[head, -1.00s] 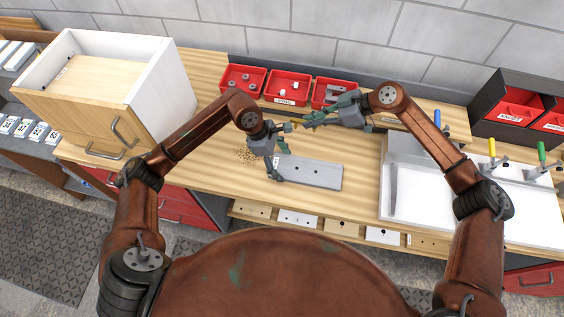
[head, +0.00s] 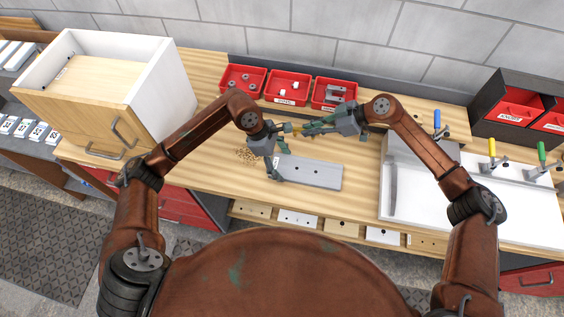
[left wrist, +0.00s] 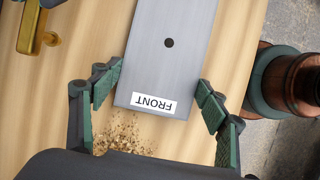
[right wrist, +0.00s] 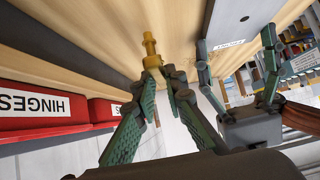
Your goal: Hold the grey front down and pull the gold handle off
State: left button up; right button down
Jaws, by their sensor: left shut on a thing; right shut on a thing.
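The grey front (head: 325,174) lies flat on the wooden worktop, two dark holes in its face. Its FRONT label shows in the left wrist view (left wrist: 153,103). My left gripper (head: 281,165) is shut across the labelled end, one finger along each long edge. My right gripper (head: 303,129) is shut on the gold handle (right wrist: 150,46), which sticks out past its fingertips. The left wrist view also shows the gold handle (left wrist: 31,30), apart from the grey front and beyond its long edge. How high the handle is above the worktop I cannot tell.
Wood crumbs (head: 247,155) lie by the labelled end. Red bins (head: 288,87) stand along the back. Free worktop (head: 352,150) lies right of the front.

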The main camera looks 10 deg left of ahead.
jog(key=shift+f, duration=1.1)
jog(key=c, duration=1.9)
grip_release()
jog(key=v, duration=1.2)
pick_arm(q)
jog(key=o, duration=1.5)
